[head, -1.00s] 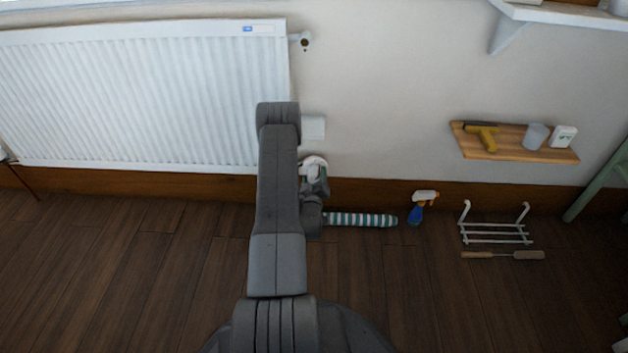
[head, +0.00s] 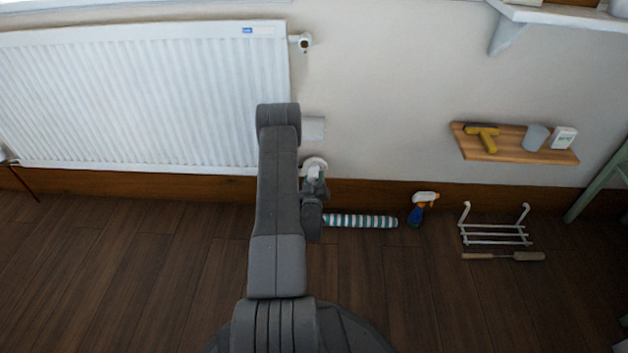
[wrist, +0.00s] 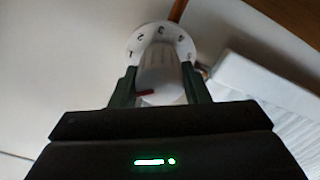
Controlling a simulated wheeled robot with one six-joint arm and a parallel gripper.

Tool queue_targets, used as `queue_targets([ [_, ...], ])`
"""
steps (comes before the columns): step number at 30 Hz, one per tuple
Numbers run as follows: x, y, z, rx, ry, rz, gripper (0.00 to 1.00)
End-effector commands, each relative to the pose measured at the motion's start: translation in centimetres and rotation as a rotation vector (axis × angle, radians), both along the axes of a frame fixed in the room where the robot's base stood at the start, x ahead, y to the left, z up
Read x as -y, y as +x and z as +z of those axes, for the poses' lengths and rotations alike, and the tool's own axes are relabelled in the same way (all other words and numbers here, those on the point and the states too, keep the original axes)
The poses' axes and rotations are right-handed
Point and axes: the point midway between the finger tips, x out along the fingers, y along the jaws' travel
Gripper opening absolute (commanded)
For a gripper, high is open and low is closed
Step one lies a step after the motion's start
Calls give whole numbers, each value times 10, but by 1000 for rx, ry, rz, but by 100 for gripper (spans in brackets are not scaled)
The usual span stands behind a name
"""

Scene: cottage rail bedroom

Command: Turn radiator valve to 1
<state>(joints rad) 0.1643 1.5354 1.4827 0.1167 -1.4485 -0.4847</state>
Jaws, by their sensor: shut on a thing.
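The radiator valve has a white round dial (wrist: 146,38) with dark numerals around its rim, seen at the top of the wrist view; the dial also shows low beside the radiator in the head view (head: 314,162). Its white knob (wrist: 163,68) stands out from the dial and carries a red mark near its front left, by the left finger. I cannot tell exactly which numeral the mark lines up with. My gripper (wrist: 160,86) is shut on the knob, one dark green finger on each side. In the head view my arm partly covers the gripper.
The white radiator (head: 140,95) fills the wall at left. A striped roll (head: 362,221), a spray bottle (head: 420,210), a white rack (head: 495,233) and a long-handled tool (head: 505,256) lie or stand along the floor at right. A wooden shelf (head: 500,145) is above them.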

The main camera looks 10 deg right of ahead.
Motion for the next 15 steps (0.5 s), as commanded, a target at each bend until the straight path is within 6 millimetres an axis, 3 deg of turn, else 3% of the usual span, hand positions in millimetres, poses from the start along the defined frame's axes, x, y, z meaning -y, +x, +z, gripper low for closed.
queue_targets([
  [15,0,-1,-1,103,363,1,19],
])
